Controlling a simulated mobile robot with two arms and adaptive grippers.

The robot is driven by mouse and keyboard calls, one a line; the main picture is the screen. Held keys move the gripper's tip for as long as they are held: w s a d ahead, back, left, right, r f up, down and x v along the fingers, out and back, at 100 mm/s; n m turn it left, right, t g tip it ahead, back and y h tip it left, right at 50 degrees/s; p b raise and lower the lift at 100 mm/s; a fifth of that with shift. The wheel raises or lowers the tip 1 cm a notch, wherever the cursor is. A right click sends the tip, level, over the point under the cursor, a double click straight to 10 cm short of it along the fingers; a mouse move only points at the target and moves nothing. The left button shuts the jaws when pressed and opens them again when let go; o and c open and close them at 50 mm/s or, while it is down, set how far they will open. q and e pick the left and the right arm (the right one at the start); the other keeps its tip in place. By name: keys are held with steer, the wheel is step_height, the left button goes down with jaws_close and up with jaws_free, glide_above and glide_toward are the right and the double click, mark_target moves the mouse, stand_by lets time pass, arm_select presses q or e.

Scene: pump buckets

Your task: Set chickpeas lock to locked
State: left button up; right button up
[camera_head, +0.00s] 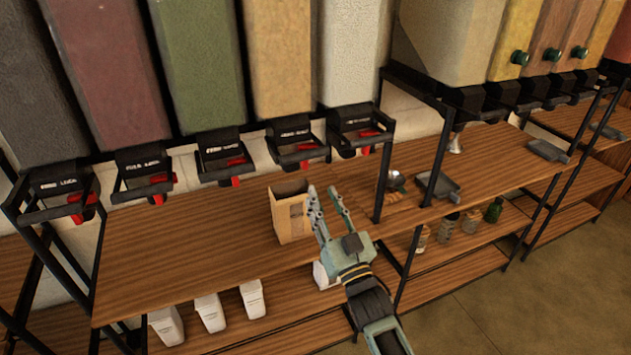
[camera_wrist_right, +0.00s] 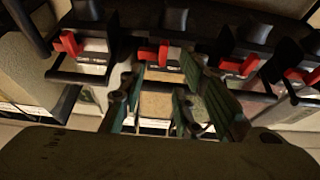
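A row of black dispensers with red levers hangs under the coloured bins. Their labels are too small to read, so I cannot tell which is the chickpeas one or whether its lock is set. Red levers show at the yellow bin's dispenser (camera_head: 308,147) and the cream bin's dispenser (camera_head: 368,135). My right gripper (camera_head: 325,195) is open and empty, in front of and below these two, its fingers pointing up toward them. In the right wrist view, red levers (camera_wrist_right: 163,53) stand beyond the open fingers, apart from them. My left gripper is not in view.
An open brown paper bag (camera_head: 290,218) stands on the wooden shelf (camera_head: 190,245), just left of my right gripper. A black frame post (camera_head: 383,180) rises to the gripper's right. White containers (camera_head: 208,313) stand on the lower shelf. Metal scoops (camera_head: 437,186) lie further right.

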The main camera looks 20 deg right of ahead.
steer(key=shift+v, duration=1.2)
steer(key=shift+f, duration=0.15)
steer(key=s+a+f+g+b, duration=0.1)
steer(key=s+f+g, duration=0.35)
steer(key=f, duration=1.05)
steer(key=s+a+f+g+b, duration=0.1)
steer(key=s+f+g, duration=0.3)
steer(key=f, duration=1.1)
steer(key=s+a+f+g+b, duration=0.1)
steer(key=s+f+g, duration=0.3)
steer(key=f, duration=1.2)
steer(key=s+d+f+g, duration=0.1)
steer(key=s+f+g, duration=0.2)
steer(key=s+f, duration=0.4)
steer(key=s+d+f+n+g+b, duration=0.1)
steer(key=s+f+g, duration=0.2)
steer(key=s, duration=1.4)
steer(key=s+d+f+n+g, duration=0.1)
steer(key=s+f+g, duration=0.2)
steer(key=s+f, duration=0.7)
steer(key=s, duration=0.3)
steer(key=shift+d+f+h+b, duration=0.25)
steer(key=shift+f+h+b, duration=0.1)
steer(key=shift+f+h, duration=0.05)
